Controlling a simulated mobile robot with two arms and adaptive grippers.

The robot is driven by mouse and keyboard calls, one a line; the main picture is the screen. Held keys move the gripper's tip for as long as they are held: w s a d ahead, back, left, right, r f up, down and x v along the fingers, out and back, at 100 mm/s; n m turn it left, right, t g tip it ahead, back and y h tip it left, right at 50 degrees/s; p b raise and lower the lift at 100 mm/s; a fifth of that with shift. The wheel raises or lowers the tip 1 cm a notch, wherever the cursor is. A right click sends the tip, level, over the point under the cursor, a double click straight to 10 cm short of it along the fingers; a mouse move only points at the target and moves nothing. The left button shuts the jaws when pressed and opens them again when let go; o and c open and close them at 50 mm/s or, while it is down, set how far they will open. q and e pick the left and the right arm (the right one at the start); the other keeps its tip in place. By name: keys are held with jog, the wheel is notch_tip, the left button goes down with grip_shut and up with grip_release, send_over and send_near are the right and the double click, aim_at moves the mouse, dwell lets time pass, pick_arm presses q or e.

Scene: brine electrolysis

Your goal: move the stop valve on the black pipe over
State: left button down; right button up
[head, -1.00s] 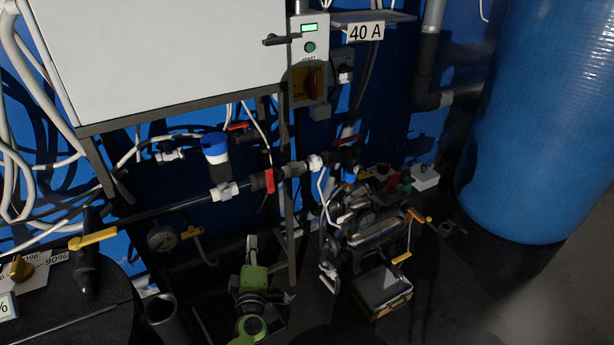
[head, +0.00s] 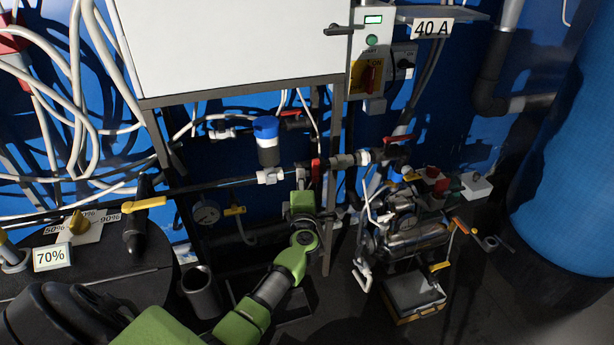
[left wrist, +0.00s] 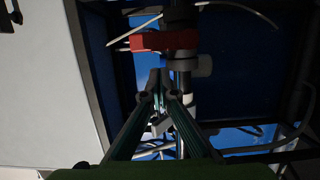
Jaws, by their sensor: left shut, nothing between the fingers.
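The black pipe (head: 220,183) runs across the wall below the white cabinet. Its stop valve has a red handle (head: 316,170), which hangs down across the pipe's line in the head view. In the left wrist view the red handle (left wrist: 163,41) lies crosswise over the pipe, just beyond my fingertips. My left gripper (head: 304,188) points up, close below and beside the handle. Its fingers (left wrist: 159,90) converge at the tips and hold nothing. I cannot tell whether they touch the valve. My right gripper is not in view.
Another red handle (head: 400,138) is to the right. A cabinet frame post (head: 334,215) rises close beside my gripper. A pump (head: 410,235) and a blue tank (head: 570,150) stand at right.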

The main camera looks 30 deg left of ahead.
pick_arm(q)
jog(key=shift+w+d, duration=0.6)
jog(key=shift+w, duration=0.1)
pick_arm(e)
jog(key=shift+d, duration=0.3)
pick_arm(q)
jog(key=shift+r, duration=0.1)
